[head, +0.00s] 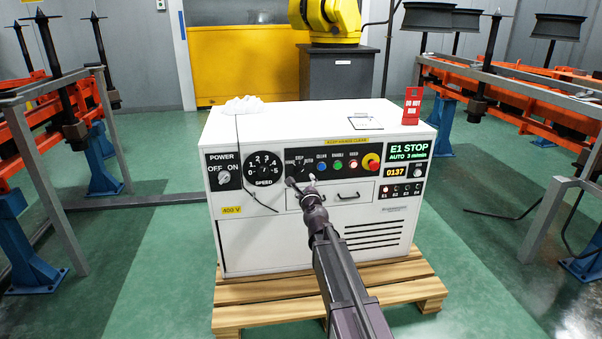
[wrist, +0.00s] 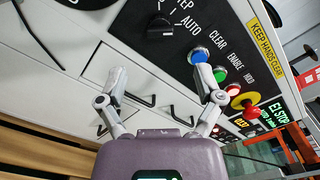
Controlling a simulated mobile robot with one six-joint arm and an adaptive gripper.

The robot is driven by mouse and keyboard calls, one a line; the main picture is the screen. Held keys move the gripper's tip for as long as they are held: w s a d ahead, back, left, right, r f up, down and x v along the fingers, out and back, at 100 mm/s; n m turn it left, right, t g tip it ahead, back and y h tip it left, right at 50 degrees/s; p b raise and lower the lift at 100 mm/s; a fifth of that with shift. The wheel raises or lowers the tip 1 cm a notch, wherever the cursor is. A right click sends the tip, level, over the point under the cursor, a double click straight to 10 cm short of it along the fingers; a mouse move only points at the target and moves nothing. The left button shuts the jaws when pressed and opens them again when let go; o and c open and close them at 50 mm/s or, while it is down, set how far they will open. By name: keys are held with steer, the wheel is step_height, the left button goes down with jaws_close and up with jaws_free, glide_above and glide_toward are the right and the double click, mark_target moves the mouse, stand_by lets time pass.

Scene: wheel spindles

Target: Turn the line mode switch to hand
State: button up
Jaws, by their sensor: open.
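The line mode switch (head: 298,169) is a small black rotary knob on the black control strip of the white cabinet. It shows larger at the top of the wrist view (wrist: 161,27), with STEP and AUTO lettering beside it. I cannot make out clearly which mark its pointer faces; the HAND mark is out of the wrist view. My gripper (head: 301,181) is in front of the strip, just below the switch. In the wrist view my gripper (wrist: 158,68) is open and empty, its two grey fingers spread on either side of the knob's line, apart from the knob.
Blue, green and red buttons and a red emergency stop (head: 371,162) sit right of the switch. The speed dial (head: 264,170) is left. A display (head: 407,152) reads E1 STOP, AUTO. Drawer handles (head: 348,196) lie below. A red DO NOT RUN sign (head: 412,105) stands on top.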

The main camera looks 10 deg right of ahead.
mark_target(300, 172)
steer(key=w, duration=0.9)
steer(key=shift+w, duration=0.2)
steer(key=c, duration=1.2)
